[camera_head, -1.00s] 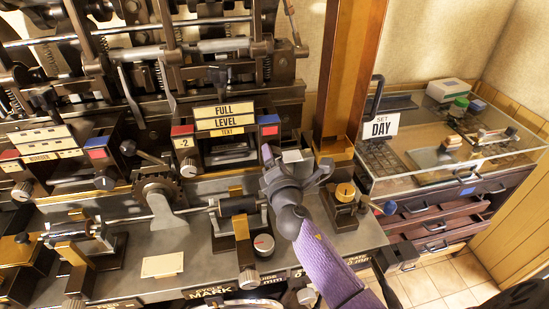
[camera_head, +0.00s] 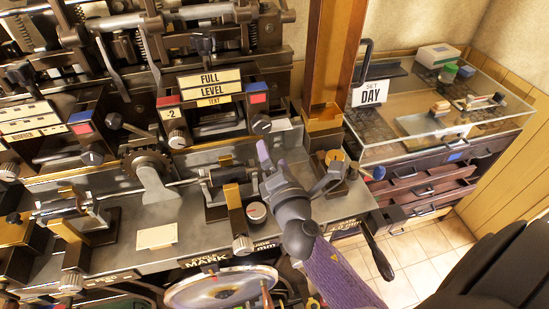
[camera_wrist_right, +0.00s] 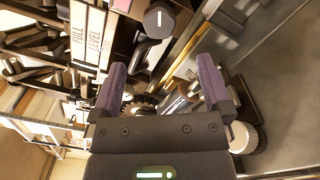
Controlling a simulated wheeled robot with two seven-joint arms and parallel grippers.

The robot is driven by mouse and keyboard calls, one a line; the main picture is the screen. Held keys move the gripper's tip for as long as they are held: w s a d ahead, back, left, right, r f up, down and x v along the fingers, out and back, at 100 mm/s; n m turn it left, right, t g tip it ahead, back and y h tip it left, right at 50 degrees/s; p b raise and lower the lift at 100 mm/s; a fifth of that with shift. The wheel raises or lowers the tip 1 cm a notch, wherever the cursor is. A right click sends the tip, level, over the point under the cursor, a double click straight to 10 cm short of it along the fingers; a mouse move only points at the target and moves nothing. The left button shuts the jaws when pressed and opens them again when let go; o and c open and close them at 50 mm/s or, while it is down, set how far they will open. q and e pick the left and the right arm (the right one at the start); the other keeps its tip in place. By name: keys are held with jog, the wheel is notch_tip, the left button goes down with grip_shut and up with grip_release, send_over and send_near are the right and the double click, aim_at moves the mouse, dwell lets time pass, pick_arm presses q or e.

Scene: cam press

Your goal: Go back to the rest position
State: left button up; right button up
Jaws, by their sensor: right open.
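My right gripper (camera_head: 298,165) is at the middle of the head view, over the right part of the press bench (camera_head: 190,215). Its two purple-tipped fingers are apart and nothing is between them. It also shows in the right wrist view (camera_wrist_right: 163,85), with fingers spread toward the machine's parts. The purple right forearm (camera_head: 340,275) comes in from the lower right. The "FULL LEVEL TEXT" display (camera_head: 210,88) is behind and to the left of the gripper. My left gripper is not in view.
A brass fitting with a round knob (camera_head: 335,158) is close by the gripper's right finger. A wooden post (camera_head: 330,60) rises behind. Small dials (camera_head: 256,211) and levers line the bench.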

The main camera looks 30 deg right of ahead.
jog(key=shift+s, duration=0.1)
dwell(0.3)
jog(key=s+d+f+m+g, duration=0.1)
jog(key=s+f+m+g, duration=0.65)
jog(key=m, duration=0.65)
jog(key=s+a+f+m+g+y, duration=0.3)
jog(key=s+a+m+g+y, duration=0.3)
jog(key=s, duration=0.6)
jog(key=s+f+g+h+b, duration=0.25)
jog(key=f+b, duration=0.75)
jog(key=f, duration=1.8)
jog(key=s+d+f+n+b, duration=0.1)
jog(key=s+d+f+b, duration=0.1)
jog(key=s+f+b, duration=0.5)
jog(key=s+f, duration=0.6)
jog(key=f, duration=0.4)
jog(key=shift+s+d+g+y, duration=0.2)
jog(key=shift+s+g+y, duration=0.15)
jog(key=shift+g, duration=0.05)
